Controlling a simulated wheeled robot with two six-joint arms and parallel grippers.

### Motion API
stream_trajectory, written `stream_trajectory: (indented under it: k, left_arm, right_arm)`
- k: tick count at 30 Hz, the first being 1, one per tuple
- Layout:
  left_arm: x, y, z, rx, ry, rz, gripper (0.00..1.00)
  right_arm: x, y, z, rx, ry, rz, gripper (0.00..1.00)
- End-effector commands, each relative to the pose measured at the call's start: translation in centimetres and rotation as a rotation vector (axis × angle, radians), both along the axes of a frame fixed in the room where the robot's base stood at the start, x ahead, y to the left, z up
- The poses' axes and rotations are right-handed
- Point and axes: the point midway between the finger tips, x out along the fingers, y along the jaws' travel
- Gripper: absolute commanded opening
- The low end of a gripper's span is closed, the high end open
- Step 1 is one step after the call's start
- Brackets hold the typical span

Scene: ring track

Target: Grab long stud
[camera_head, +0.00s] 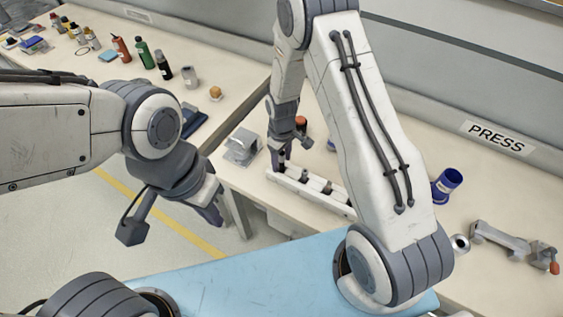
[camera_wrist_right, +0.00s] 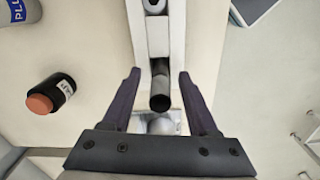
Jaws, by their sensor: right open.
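A long white rack (camera_head: 318,190) lies on the bench and holds several dark and grey pieces in a row. In the right wrist view a dark cylindrical stud (camera_wrist_right: 160,92) stands in the rack, between the fingers of my right gripper (camera_wrist_right: 160,74). The fingers are open, with a gap on each side of the stud. In the head view my right gripper (camera_head: 281,158) is at the rack's left end. My left gripper (camera_head: 213,207) hangs over the floor, away from the rack; its finger opening is not clear.
A black bottle with an orange cap (camera_wrist_right: 52,92) stands beside the rack. A grey metal block (camera_head: 241,147) is left of it. A dark blue cup (camera_head: 447,184) and a grey clamp-like tool (camera_head: 505,243) lie to the right. Bottles stand on the left bench (camera_head: 217,88).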

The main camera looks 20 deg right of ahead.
Motion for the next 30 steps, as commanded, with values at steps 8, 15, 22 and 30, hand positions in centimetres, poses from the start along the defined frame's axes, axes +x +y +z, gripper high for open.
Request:
stream_trajectory:
  k: [8,15,22,30]
  left_arm:
    - [0.0,0.0,0.0,0.0,0.0,0.0,0.0]
    - [0.0,0.0,0.0,0.0,0.0,0.0,0.0]
    - [0.0,0.0,0.0,0.0,0.0,0.0,0.0]
    - [0.0,0.0,-0.8,0.0,0.0,0.0,0.0]
  right_arm:
    - [0.0,0.0,-0.1,0.0,0.0,0.0,0.44]
    - [0.0,0.0,-0.1,0.0,0.0,0.0,0.0]
    - [0.0,0.0,0.0,0.0,0.0,0.0,0.0]
    - [0.1,0.0,1.6,0.0,-0.004,0.0,0.0]
